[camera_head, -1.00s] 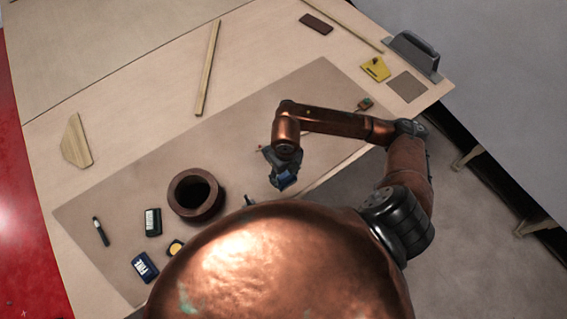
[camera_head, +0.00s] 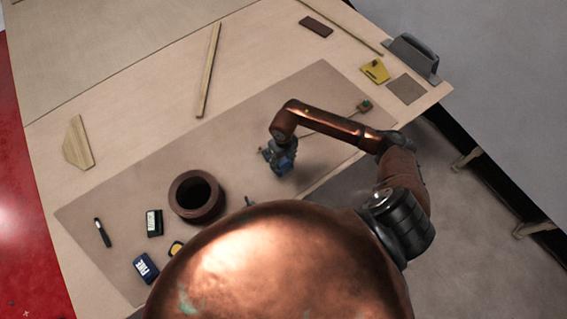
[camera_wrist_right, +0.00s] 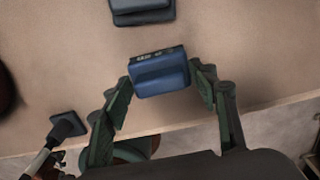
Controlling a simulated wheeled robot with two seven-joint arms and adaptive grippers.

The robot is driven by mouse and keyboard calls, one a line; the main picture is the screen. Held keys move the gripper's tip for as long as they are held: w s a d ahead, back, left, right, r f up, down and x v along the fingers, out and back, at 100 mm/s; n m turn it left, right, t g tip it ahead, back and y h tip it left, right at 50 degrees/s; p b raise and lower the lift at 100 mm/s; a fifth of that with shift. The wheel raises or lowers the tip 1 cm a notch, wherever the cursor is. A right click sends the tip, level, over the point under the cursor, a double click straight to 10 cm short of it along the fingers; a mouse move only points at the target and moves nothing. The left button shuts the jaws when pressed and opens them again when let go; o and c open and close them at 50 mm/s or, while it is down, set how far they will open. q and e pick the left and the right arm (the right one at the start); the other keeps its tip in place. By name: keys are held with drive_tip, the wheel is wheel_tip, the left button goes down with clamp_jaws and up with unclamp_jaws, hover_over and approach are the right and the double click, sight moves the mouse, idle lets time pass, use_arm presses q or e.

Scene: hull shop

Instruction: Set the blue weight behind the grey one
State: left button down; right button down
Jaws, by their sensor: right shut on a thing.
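My right gripper (camera_head: 281,157) is over the right part of the brown mat, inside the bench's near edge. It is shut on the blue weight (camera_head: 284,165), which also shows between the two fingers in the right wrist view (camera_wrist_right: 160,74). The grey weight (camera_wrist_right: 142,10) stands on the mat at the top of the right wrist view, partly cut off by the frame, with a gap of bare mat between it and the blue one. In the head view the grey weight is hard to tell from the gripper. My left gripper is not in view.
A brown ring (camera_head: 176,207) stands left of the gripper, with a small dark tool (camera_head: 249,201) between them. A black box (camera_head: 154,223), a blue box (camera_head: 146,267) and a dark pen-like item (camera_head: 102,232) lie further left. The mat (camera_head: 235,150) behind the ring is bare.

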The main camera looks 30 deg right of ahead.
sight(283, 162)
drive_tip(key=shift+f, duration=0.6)
drive_tip(key=c, duration=0.8)
unclamp_jaws()
drive_tip(key=shift+f, duration=0.2)
wheel_tip(283, 162, up, 12)
drive_tip(key=shift+r+b, duration=0.15)
drive_tip(key=shift+b, duration=0.3)
